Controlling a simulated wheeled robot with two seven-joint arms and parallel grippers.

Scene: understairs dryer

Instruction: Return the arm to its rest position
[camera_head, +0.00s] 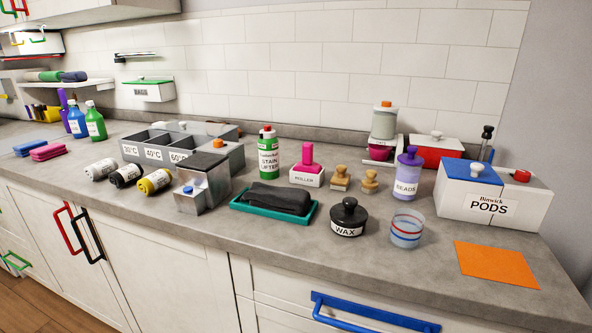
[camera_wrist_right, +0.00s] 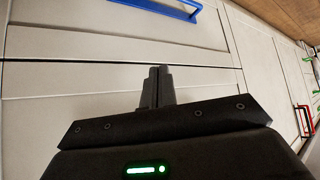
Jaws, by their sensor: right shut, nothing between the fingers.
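My right gripper (camera_wrist_right: 158,88) shows in the right wrist view, its two dark fingers together with nothing between them. It is in front of the white cabinet fronts (camera_wrist_right: 110,55), below the blue drawer handle (camera_wrist_right: 170,8) in the picture and apart from it. Neither gripper shows in the head view, and my left gripper is in no view.
The grey worktop (camera_head: 390,278) is crowded with a PODS box (camera_head: 490,208), a WAX jar (camera_head: 348,218), a teal tray (camera_head: 240,207) and several bottles. An orange cloth (camera_head: 497,264) lies near its right end. A blue handle (camera_head: 372,312), red handle (camera_head: 68,228) and black handle (camera_head: 92,236) stick out below.

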